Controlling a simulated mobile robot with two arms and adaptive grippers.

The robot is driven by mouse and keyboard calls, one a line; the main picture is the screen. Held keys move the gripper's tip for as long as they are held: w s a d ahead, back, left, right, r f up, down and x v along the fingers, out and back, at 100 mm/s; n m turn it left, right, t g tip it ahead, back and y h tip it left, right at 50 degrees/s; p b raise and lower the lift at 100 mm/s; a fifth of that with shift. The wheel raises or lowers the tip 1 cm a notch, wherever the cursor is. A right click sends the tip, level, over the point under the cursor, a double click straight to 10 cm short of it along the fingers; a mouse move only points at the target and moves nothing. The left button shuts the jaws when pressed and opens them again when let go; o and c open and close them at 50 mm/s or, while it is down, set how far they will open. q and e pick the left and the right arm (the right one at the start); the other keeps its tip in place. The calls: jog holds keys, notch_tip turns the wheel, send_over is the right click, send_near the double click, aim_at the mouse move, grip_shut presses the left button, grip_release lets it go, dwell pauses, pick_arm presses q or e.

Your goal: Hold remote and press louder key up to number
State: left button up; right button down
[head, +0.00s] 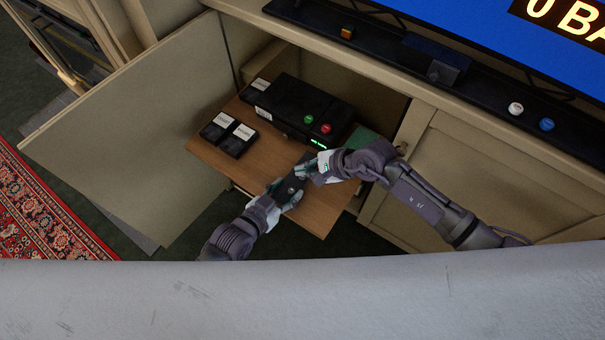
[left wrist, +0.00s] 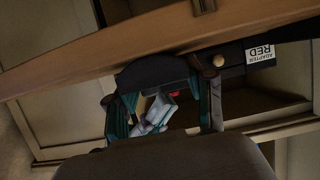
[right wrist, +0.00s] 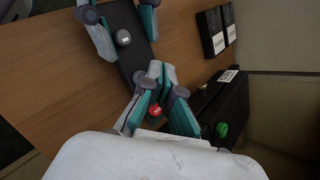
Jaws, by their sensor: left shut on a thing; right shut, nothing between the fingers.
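The black remote (head: 291,183) is in my left gripper (head: 284,192), above the front of the pulled-out wooden shelf. In the right wrist view the remote (right wrist: 128,58) shows a round grey key near my left gripper's fingers (right wrist: 120,18). A red key (right wrist: 155,111) shows by my right gripper's closed fingertips (right wrist: 157,82). My right gripper (head: 322,166) is shut and empty, over the remote's far end; whether it touches a key I cannot tell. In the left wrist view the remote (left wrist: 150,73) is dark between my left fingers. The screen (head: 480,25) shows "0 BA", cut off at the edge.
A black box (head: 300,105) with green and red buttons and green lit text stands on the wooden shelf (head: 215,158). Several labelled black cases, one at the left (head: 217,125), lie around it. The cabinet door (head: 130,130) stands open. White and blue knobs (head: 515,108) sit on the mantel.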

jog(key=shift+f, duration=0.15)
jog(key=shift+f, duration=0.3)
jog(key=shift+f, duration=0.4)
dwell(0.8)
jog(key=shift+r, duration=0.85)
jog(key=shift+r, duration=2.5)
pick_arm(q)
jog(key=o, duration=1.3)
